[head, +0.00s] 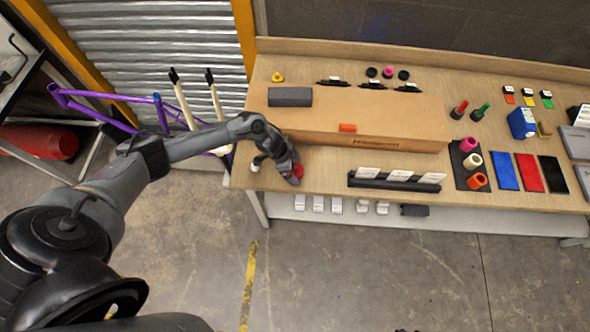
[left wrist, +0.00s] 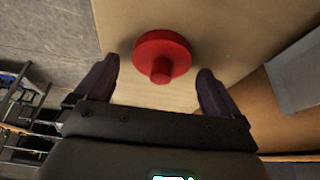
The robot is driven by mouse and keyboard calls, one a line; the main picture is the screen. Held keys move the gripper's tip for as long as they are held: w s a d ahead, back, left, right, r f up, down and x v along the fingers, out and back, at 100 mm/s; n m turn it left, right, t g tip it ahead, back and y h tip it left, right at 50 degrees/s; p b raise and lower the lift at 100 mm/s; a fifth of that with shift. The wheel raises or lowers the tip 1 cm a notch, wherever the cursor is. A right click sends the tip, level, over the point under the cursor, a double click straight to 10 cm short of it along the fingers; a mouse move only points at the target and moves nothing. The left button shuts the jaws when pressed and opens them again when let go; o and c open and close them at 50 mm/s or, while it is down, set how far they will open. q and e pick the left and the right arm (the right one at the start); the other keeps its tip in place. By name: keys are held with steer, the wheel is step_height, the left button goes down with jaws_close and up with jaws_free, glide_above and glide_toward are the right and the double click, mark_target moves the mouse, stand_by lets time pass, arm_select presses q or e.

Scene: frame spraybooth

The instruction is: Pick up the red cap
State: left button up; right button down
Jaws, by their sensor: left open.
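The red cap (left wrist: 162,56) is a round disc with a short knob, lying on the wooden workbench in the left wrist view. In the head view only a part of the red cap (head: 297,171) shows beside my gripper, at the bench's left front. My left gripper (left wrist: 157,85) is open, with one finger on each side of the cap's knob end and nothing between them held. In the head view my left gripper (head: 290,174) is low over the bench and hides part of the cap. My right gripper is in neither view.
A long cardboard box (head: 400,125) lies behind the cap, with a grey block (head: 290,97) and an orange piece (head: 347,128) on it. A black rack with white cards (head: 395,181) stands to the right. The bench's front edge is close.

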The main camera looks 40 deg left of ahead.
arm_select(q)
steer(key=shift+w+d+f, duration=0.1)
steer(key=shift+f, duration=0.25)
steer(key=c, duration=1)
steer(key=shift+r, duration=0.15)
